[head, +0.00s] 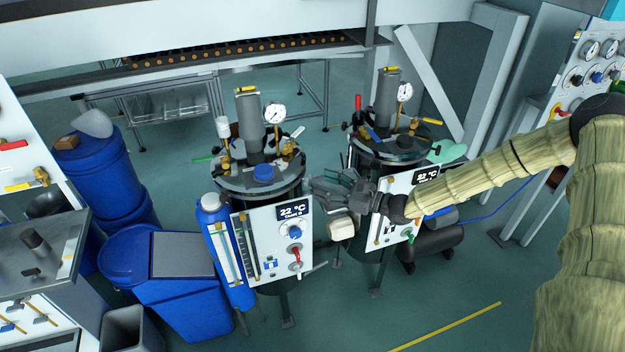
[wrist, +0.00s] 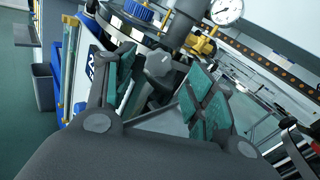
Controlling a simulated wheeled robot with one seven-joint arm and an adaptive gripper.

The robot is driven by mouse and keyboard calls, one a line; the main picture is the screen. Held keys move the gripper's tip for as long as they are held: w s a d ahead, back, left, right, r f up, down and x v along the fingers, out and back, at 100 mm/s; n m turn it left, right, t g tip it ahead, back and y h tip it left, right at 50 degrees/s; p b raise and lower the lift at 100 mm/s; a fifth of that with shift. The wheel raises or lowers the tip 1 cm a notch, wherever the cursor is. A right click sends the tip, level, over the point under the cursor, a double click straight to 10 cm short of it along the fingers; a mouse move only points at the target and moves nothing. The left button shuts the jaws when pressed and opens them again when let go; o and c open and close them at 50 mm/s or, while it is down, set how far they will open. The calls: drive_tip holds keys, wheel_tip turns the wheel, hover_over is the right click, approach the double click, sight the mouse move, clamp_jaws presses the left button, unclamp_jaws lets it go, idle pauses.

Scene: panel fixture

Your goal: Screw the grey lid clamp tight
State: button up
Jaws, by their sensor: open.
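The grey lid clamp (wrist: 158,64) shows in the wrist view as a grey knob at the lid's rim, between and just beyond my fingers. My gripper (wrist: 160,82) is open, with a green-padded finger on each side of the knob; I cannot tell whether either pad touches it. In the head view my gripper (head: 326,190) is at the right edge of the left tank's lid (head: 232,184). The clamp is not clearly visible there, near the dark gripper. A blue knob (head: 263,173) sits on the lid; it also shows in the wrist view (wrist: 140,11).
A gauge (head: 275,114), grey column (head: 248,125) and brass valves rise from the lid. A second tank (head: 392,150) stands close behind my wrist. Blue bins (head: 185,295) are at left; floor at front right is mostly clear.

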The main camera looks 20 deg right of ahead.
sight(310, 180)
drive_tip(key=shift+p+x, duration=0.45)
drive_tip(key=shift+x, duration=1.9)
drive_tip(key=c, duration=1)
